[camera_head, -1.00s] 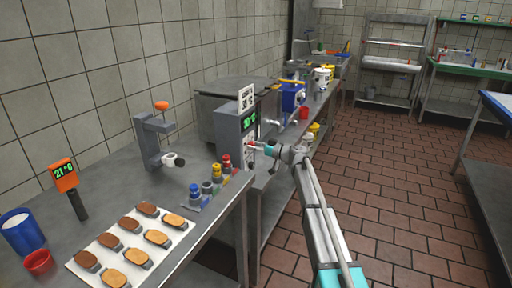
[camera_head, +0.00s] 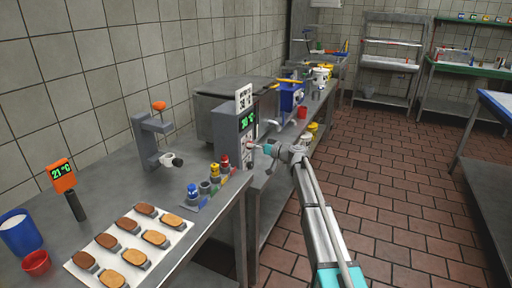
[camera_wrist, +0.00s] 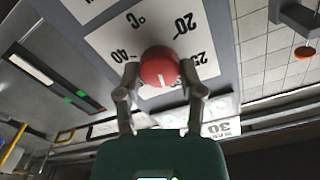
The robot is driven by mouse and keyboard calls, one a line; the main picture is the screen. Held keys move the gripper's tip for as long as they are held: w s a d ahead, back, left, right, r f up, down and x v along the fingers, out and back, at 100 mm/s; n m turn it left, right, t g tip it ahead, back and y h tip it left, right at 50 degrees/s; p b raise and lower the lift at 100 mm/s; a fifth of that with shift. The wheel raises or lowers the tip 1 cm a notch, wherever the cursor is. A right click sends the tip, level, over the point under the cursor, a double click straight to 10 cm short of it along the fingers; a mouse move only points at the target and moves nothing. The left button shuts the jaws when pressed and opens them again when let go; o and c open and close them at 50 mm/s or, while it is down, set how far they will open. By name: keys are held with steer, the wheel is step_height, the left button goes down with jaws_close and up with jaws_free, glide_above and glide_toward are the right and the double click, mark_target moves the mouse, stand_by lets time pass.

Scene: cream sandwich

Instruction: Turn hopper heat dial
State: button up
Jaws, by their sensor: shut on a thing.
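The red heat dial (camera_wrist: 160,68) sits on a white scale plate (camera_wrist: 115,38) marked with °C and numbers such as 20 and 40. A pale pointer line shows on its lower side in the wrist view. My gripper (camera_wrist: 160,76) is shut on the dial, one finger on each side. In the head view my gripper (camera_head: 261,147) reaches the front of the grey control box (camera_head: 228,140), and the dial is mostly hidden there.
A white card (camera_head: 244,98) stands on top of the box. A tray (camera_head: 85,262) of biscuit halves and an orange thermometer (camera_head: 64,175) are at the front left. The tiled floor (camera_head: 400,190) is open.

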steer(key=m, duration=0.9)
steer(key=shift+a, duration=0.25)
steer(key=shift+s, duration=0.1)
steer(key=o, duration=1.2)
steer(key=shift+c, duration=0.2)
steer(key=shift+d, duration=0.1)
steer(key=shift+d, duration=0.15)
steer(key=v, duration=1.1)
steer(key=shift+d, duration=0.35)
